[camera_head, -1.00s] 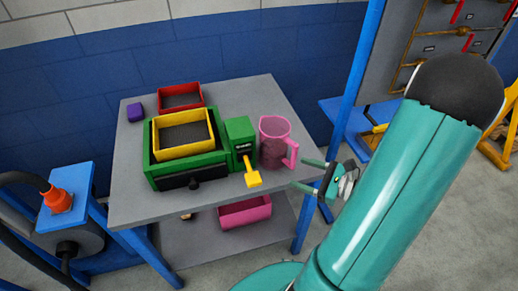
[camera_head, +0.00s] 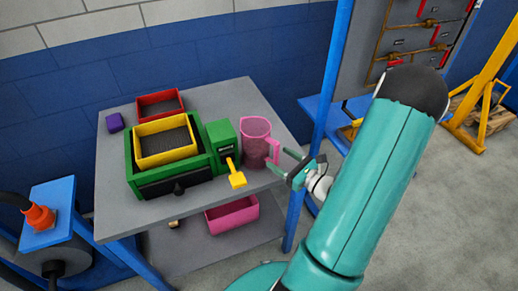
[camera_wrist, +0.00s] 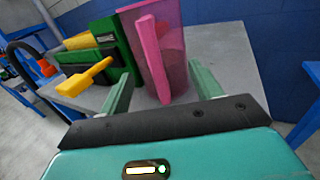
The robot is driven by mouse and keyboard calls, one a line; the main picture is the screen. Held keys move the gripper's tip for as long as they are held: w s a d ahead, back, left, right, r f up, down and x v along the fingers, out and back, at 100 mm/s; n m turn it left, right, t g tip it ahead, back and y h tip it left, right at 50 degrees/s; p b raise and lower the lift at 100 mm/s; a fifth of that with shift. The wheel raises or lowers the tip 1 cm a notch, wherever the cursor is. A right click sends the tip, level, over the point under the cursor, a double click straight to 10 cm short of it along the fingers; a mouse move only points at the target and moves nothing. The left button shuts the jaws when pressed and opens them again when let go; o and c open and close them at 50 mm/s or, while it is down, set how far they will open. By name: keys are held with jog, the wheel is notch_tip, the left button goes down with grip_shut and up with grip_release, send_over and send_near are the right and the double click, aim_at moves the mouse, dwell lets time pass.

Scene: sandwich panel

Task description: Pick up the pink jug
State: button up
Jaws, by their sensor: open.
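The pink jug (camera_head: 256,146) is see-through and stands upright on the grey table (camera_head: 112,208), near its right edge, with its handle toward my gripper. In the wrist view the jug (camera_wrist: 176,60) stands just ahead, its handle (camera_wrist: 153,58) a long pink bar in front of the body. My gripper (camera_head: 284,164) is open beside the handle in the head view. In the wrist view its two green fingers (camera_wrist: 162,85) spread to either side of the handle and the lower jug. Whether a finger touches the jug I cannot tell.
A green machine (camera_head: 222,147) with a yellow lever (camera_head: 235,175) stands close left of the jug. A yellow tray (camera_head: 165,158), red tray (camera_head: 160,103) and purple block (camera_head: 114,122) are farther left. A blue post (camera_head: 332,110) rises behind my arm. A pink bin (camera_head: 232,215) sits below.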

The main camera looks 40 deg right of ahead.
aim_at(261, 148)
jog(key=w, duration=0.2)
jog(key=w+a, duration=0.1)
jog(key=w, duration=0.1)
jog(key=shift+w, duration=0.4)
jog(key=shift+c, duration=0.2)
grip_shut()
